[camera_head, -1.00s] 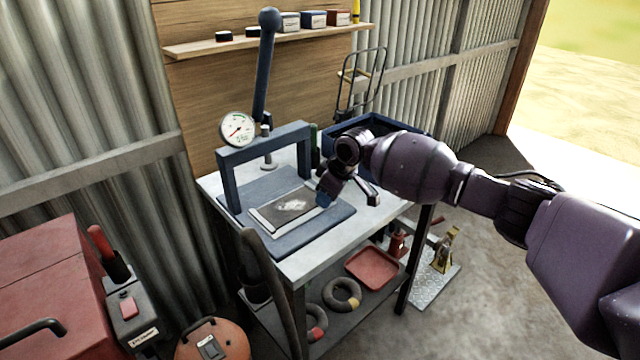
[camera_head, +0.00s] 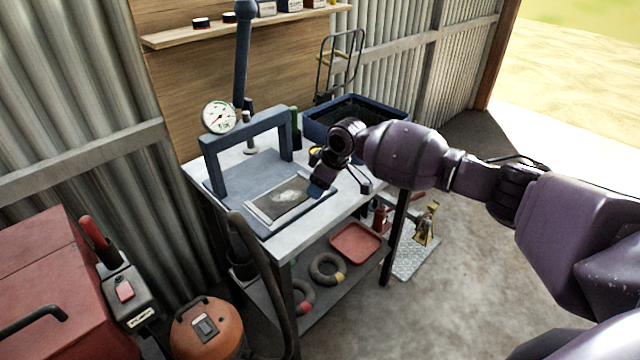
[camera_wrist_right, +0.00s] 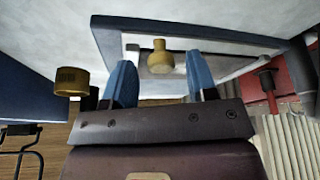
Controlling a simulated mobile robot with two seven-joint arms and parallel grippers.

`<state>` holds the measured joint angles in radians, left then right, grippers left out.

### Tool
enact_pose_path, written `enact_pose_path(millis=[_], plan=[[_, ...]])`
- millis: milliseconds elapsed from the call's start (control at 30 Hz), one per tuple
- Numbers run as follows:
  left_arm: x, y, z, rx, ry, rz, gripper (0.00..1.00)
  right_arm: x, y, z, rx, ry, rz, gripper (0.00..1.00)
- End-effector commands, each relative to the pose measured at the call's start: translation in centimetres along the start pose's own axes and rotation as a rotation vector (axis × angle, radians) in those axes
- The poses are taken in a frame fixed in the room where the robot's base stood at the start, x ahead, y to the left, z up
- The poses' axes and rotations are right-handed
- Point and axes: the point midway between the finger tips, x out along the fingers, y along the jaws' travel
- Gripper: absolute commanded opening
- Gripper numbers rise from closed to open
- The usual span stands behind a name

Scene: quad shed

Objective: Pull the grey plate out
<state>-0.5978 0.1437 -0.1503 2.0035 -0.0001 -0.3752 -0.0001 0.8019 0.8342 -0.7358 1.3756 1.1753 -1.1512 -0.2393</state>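The grey plate (camera_head: 290,203), pale-rimmed with a light smudge in the middle, lies flat on the blue base (camera_head: 229,178) of a press. In the right wrist view the plate (camera_wrist_right: 220,48) fills the space beyond the fingers. A brass knob (camera_wrist_right: 160,58) stands between the fingertips, with a visible gap on each side. My right gripper (camera_head: 321,190) is at the plate's right edge. In the right wrist view its two blue fingers (camera_wrist_right: 160,72) are apart. In the head view the wrist hides that edge and the knob. My left gripper is not in view.
The press frame (camera_head: 205,160) with a gauge (camera_head: 220,117) and lever (camera_head: 243,60) rises behind the plate. A blue bin (camera_head: 388,108) stands at the back right. A yellow-topped tin (camera_wrist_right: 72,80) is close to my right gripper. A red tray (camera_head: 356,243) lies on the lower shelf.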

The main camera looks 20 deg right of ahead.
Motion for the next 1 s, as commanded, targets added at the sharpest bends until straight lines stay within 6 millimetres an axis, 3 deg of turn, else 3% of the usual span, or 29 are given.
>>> enact_pose_path(millis=[333,567,800,1000], plan=[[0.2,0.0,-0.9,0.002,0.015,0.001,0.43,-0.9,0.1,0.0,0.0,-0.001,0.001,0.52],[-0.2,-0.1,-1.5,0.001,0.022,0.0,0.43,-4.7,0.1,-0.1,-0.001,0.001,0.003,0.52],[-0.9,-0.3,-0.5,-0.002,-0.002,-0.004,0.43,-8.7,0.0,0.0,-0.002,0.0,0.002,0.52],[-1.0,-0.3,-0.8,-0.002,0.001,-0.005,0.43,-10.5,0.0,0.0,0.0,0.0,0.0,0.52]])
